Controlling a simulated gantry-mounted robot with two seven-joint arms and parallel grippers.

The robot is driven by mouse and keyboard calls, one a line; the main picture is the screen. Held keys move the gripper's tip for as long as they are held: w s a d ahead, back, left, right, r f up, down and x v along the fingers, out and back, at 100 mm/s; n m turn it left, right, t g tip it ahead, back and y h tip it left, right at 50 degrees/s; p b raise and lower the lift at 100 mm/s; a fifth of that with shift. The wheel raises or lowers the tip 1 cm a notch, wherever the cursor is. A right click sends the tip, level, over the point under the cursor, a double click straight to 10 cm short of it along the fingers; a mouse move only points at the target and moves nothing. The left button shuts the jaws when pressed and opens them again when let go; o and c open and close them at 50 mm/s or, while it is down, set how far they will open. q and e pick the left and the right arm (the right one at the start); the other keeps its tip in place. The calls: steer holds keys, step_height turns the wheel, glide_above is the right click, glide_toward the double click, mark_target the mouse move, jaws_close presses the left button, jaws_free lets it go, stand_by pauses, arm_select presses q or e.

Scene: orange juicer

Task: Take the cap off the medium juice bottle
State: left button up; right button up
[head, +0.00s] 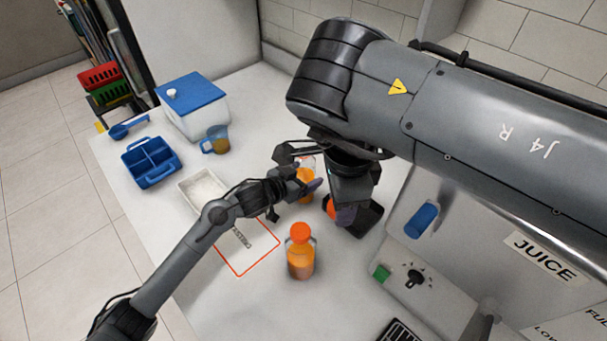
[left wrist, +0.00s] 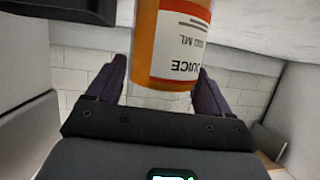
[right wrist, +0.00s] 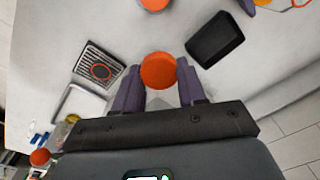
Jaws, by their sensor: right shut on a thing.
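A juice bottle (head: 306,190) with orange juice and a clear upper part stands partly hidden behind my left gripper (head: 308,187). No cap shows on it. In the left wrist view this labelled bottle (left wrist: 170,45) is between the open left fingers (left wrist: 160,88), with a small gap at the left finger. My right gripper (head: 342,215) is shut on an orange cap (head: 330,208), apart from the bottle and to its right. The cap (right wrist: 158,70) shows between the fingertips in the right wrist view (right wrist: 160,84). A second bottle (head: 300,258), with its orange cap on, stands nearer the front.
A red outline (head: 240,272) marks the table near the front bottle. A white tray (head: 186,190), blue caddy (head: 150,180), jug (head: 216,140) and blue-lidded box (head: 215,112) stand left. The juice machine (head: 455,225) is right.

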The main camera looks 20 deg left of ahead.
arm_select(q)
steer(key=shift+o, duration=1.4)
steer(key=shift+r, duration=0.1)
steer(key=shift+r, duration=0.15)
steer(key=shift+s+a+r, duration=0.15)
steer(key=shift+s+a, duration=0.05)
steer(key=shift+s, duration=0.15)
arm_select(e)
steer(key=shift+w+r, duration=0.1)
steer(key=shift+r, duration=0.15)
step_height(320, 180, up, 3)
steer(key=p, duration=0.3)
steer(key=shift+f, duration=0.15)
arm_select(q)
steer(key=v, duration=1.1)
steer(key=shift+s, duration=0.15)
